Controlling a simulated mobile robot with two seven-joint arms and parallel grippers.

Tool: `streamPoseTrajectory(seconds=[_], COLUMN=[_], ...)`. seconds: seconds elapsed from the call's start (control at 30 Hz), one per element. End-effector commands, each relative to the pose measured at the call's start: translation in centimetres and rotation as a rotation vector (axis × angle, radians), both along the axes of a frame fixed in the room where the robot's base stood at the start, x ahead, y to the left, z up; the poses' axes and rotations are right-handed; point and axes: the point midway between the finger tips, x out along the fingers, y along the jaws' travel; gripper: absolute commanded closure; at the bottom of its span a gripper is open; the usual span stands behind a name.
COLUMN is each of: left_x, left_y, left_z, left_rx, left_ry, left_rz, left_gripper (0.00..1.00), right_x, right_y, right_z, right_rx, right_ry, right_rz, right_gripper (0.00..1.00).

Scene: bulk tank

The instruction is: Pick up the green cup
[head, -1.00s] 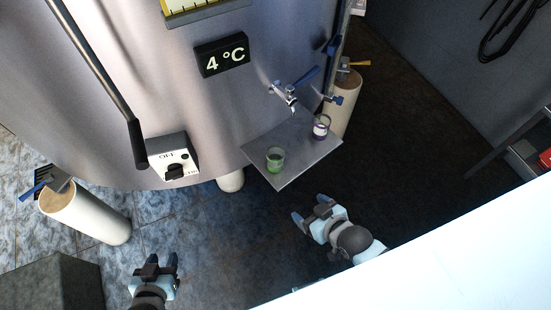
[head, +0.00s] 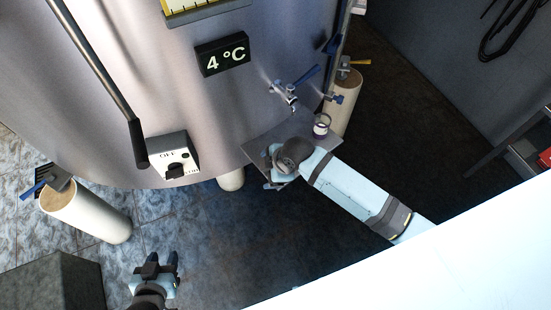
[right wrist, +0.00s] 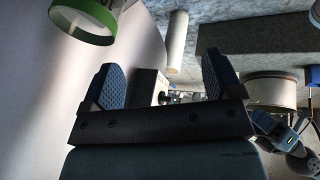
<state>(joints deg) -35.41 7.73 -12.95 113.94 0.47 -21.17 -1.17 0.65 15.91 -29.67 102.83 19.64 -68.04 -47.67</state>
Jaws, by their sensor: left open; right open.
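The green cup shows in the right wrist view as a pale cup with a green band (right wrist: 84,28), cut off by the upper left edge. In the head view it is hidden behind my right gripper and arm. My right gripper (head: 269,168) is over the small metal tray (head: 262,143), open and empty. In the right wrist view its two fingers (right wrist: 160,72) are spread, and the cup appears beyond the left finger's tip, not between the fingers. My left gripper (head: 156,264) is open and empty, low at the lower left, away from the tray.
A second cup with a dark band (head: 321,125) stands at the tray's right side. A tap with a blue lever (head: 290,92) juts from the steel tank (head: 110,90) above the tray.

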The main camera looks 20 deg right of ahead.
Motion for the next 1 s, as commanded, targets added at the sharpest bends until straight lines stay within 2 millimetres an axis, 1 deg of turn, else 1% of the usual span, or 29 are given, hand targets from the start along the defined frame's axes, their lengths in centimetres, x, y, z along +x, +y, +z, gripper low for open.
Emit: streamPoseTrajectory(seconds=[0.03,0.1,0.2,0.3,0.4,0.5,0.57,0.67,0.83,0.9,1.0], left_x=[0.0,0.0,0.0,0.0,0.0,0.0,0.0,0.0,0.0,0.0,0.0], left_y=[0.0,0.0,0.0,0.0,0.0,0.1,0.1,0.1,0.1,0.2,0.2], left_z=[0.1,0.1,0.2,0.2,0.2,0.2,0.3,0.4,0.6,0.7,0.7], left_rx=[0.0,0.0,0.0,0.0,0.0,0.0,0.0,0.001,0.002,0.002,0.003], left_ry=[0.0,0.0,-0.001,-0.001,-0.001,-0.001,-0.001,-0.001,-0.002,-0.002,-0.002], left_rz=[0.0,0.0,0.001,0.001,0.001,0.001,0.001,0.002,0.002,0.002,0.003], left_gripper=[0.57,0.57,0.57,0.57,0.57,0.57,0.57,0.57,0.57,0.57,0.57], right_x=[1.7,3.2,5.0,6.2,6.9,7.1,7.1,7.0,7.0,7.0,7.1], right_y=[-0.3,-0.8,-2.0,-3.1,-3.9,-4.3,-4.4,-4.3,-4.4,-4.3,-4.3], right_z=[1.1,2.4,4.3,6.1,7.2,7.6,7.1,5.4,2.0,0.9,-0.2], right_rx=[-0.069,-0.165,-0.285,-0.37,-0.42,-0.442,-0.445,-0.442,-0.442,-0.442,-0.442], right_ry=[0.012,0.049,0.105,0.158,0.197,0.216,0.222,0.225,0.225,0.222,0.22], right_rz=[0.1,0.249,0.44,0.584,0.672,0.715,0.723,0.723,0.721,0.721,0.72], right_gripper=[0.15,0.15,0.15,0.15,0.15,0.15,0.15,0.15,0.15,0.15,0.15])
